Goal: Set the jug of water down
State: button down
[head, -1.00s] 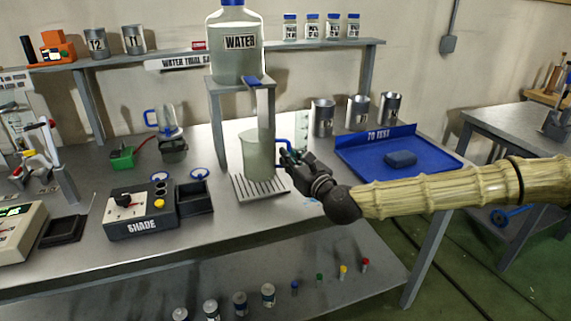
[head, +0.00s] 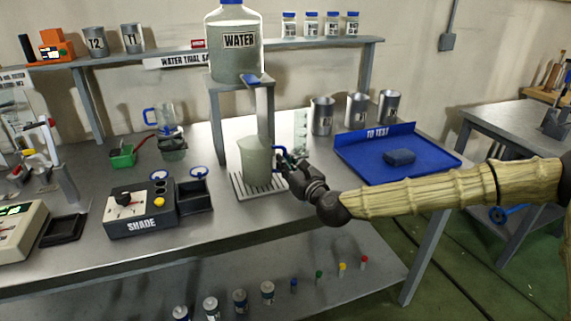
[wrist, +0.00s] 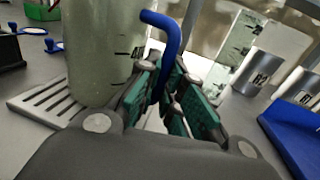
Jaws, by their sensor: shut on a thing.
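The jug (head: 255,160) is a pale grey-green cylinder with a blue handle, upright at the slatted drip tray (head: 243,190) under the water dispenser (head: 236,45). My gripper (head: 286,163) comes from the right and is shut on the jug's blue handle. In the wrist view the green finger pads (wrist: 172,95) lie on both sides of the blue handle (wrist: 168,45). The jug (wrist: 103,50) stands beside the fingers there, its base over the tray's slats (wrist: 45,100). I cannot tell whether the base touches the tray.
A blue "TO TEST" tray (head: 350,165) lies to the right with a dark blue pad (head: 399,157) in it. Metal cups (head: 357,112) stand behind it. The "SHADE" box (head: 140,210) is to the left. Bare bench lies in front of the drip tray.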

jog(key=c, duration=1.5)
grip_release()
jog(key=shift+f, duration=0.1)
jog(key=shift+c, duration=0.2)
jog(key=shift+r, duration=0.2)
jog(key=shift+s+d+f, duration=0.1)
jog(key=shift+s+d, duration=0.1)
jog(key=shift+s, duration=0.05)
jog(key=v, duration=1.1)
jog(key=shift+s+d+b, duration=0.1)
jog(key=shift+s+b, duration=0.15)
jog(key=shift+b, duration=0.15)
